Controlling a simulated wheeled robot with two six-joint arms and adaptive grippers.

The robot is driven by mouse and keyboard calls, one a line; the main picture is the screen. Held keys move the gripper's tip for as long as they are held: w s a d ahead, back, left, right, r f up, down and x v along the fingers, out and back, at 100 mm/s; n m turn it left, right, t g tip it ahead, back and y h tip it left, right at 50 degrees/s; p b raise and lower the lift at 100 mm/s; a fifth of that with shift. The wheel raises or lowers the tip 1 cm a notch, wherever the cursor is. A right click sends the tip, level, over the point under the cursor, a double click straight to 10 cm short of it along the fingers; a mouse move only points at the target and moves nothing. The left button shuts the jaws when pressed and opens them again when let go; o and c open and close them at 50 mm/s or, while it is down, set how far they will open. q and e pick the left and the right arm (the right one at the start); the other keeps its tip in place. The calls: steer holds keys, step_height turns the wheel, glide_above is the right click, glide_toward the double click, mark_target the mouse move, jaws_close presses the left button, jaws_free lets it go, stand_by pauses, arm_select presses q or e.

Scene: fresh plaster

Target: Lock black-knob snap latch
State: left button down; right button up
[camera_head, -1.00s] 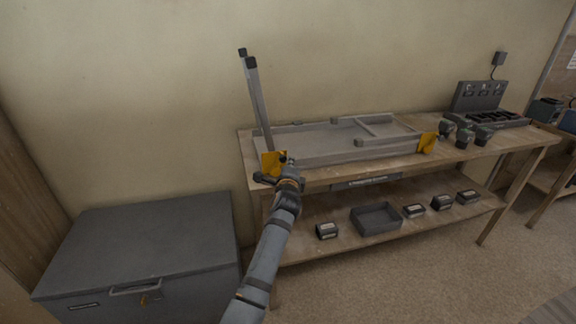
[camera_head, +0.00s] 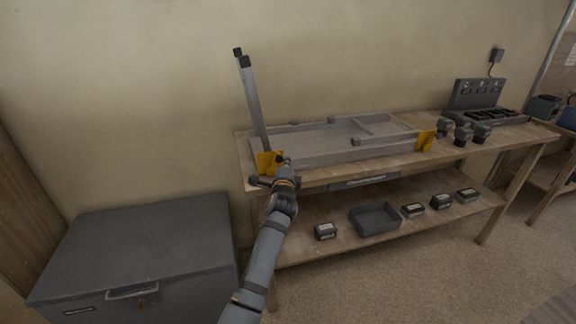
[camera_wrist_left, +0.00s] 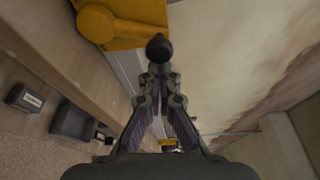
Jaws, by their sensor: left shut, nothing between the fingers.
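The black knob (camera_wrist_left: 159,47) shows as a round ball just ahead of my left fingertips in the left wrist view. I cannot tell whether they touch it. A yellow latch bracket (camera_wrist_left: 135,25) lies behind and beside the knob. In the head view this yellow bracket (camera_head: 265,163) sits at the left front corner of the grey tray-like frame (camera_head: 310,150) on the bench. My left gripper (camera_head: 285,168) is at that corner, and it also shows in the left wrist view (camera_wrist_left: 157,78) with its fingers shut and empty. My right gripper is not in view.
The wooden bench (camera_head: 335,176) carries a second yellow bracket (camera_head: 426,140) and a charger stand (camera_head: 480,95). Its lower shelf holds a dark bin (camera_head: 375,219) and small boxes. Two tall bars (camera_head: 254,105) rise behind my gripper. A grey chest (camera_head: 135,245) stands left.

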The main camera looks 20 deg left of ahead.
mark_target(273, 162)
arm_select(q)
steer(key=shift+s+a+n+t+b, duration=0.2)
steer(key=shift+a+n+t+b, duration=0.15)
steer(key=shift+n+b, duration=0.4)
steer(key=a+n+b, duration=0.1)
steer(key=b, duration=0.1)
steer(key=s+n+b, duration=0.1)
steer(key=n+b, duration=0.1)
steer(key=shift+s+a+r+t+y, duration=0.1)
steer(key=shift+a+r+t+y, duration=0.1)
steer(key=shift+a+t+y, duration=0.15)
steer(key=shift+s+a+r+n+y+b, duration=0.15)
steer(key=shift+s+a+n+y+b, duration=0.15)
steer(key=shift+n+b, duration=0.5)
steer(key=shift+a+r+n+t, duration=0.1)
steer(key=shift+a+n+t, duration=0.1)
steer(key=shift+n+t, duration=0.15)
steer(key=shift+s+a+r, duration=0.1)
steer(key=shift+s+a, duration=0.15)
steer(key=shift+a, duration=0.1)
